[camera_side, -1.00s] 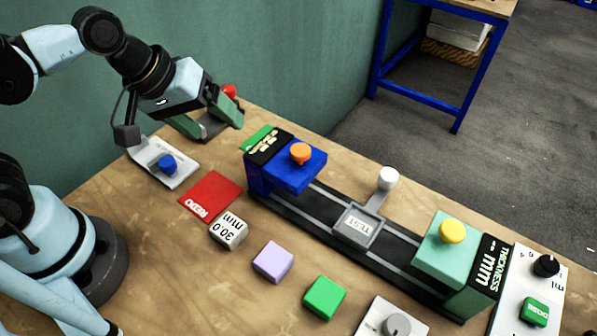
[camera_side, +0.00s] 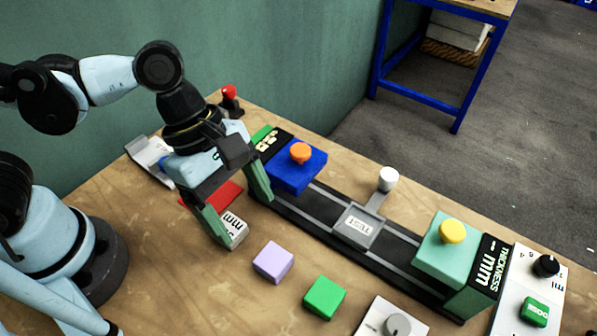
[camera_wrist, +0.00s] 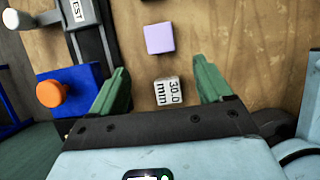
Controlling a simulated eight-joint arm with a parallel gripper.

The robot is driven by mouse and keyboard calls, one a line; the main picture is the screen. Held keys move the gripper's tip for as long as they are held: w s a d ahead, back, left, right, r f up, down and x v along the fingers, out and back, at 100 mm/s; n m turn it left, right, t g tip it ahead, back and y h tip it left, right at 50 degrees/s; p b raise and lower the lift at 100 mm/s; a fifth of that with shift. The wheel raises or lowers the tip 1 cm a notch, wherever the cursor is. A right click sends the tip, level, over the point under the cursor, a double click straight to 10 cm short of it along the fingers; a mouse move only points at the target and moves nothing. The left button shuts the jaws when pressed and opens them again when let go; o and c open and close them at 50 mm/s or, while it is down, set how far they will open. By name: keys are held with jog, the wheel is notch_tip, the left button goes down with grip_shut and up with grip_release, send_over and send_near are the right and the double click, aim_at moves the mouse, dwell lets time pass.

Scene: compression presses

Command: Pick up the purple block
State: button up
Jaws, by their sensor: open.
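The purple block (camera_side: 273,262) is a pale lilac cube resting on the wooden table, between the white 30.0 mm block and the green block. In the wrist view the purple block (camera_wrist: 159,38) lies beyond my fingertips, near the top middle. My gripper (camera_side: 247,215) is open and empty above the table, to the upper left of the purple block and apart from it. In the wrist view my gripper's green fingers (camera_wrist: 160,75) spread either side of the white 30.0 mm block (camera_wrist: 168,92). One finger partly hides that white block (camera_side: 236,230) in the side view.
A green block (camera_side: 324,297) sits right of the purple one. Behind them runs a dark track with a blue press (camera_side: 297,170), a grey TEST tray (camera_side: 357,226) and a mint press (camera_side: 447,257). A red REDO mat (camera_side: 225,193) is partly hidden. Bare table lies in front of the purple block.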

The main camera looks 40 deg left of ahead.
aim_at(275, 260)
jog(key=shift+x, duration=2.45)
jog(key=shift+d+f, duration=1.3)
jog(key=shift+f, duration=0.1)
jog(key=shift+x, duration=0.85)
jog(key=shift+c, duration=0.2)
jog(key=c, duration=1.1)
jog(key=shift+o, duration=0.2)
jog(key=shift+r, duration=0.15)
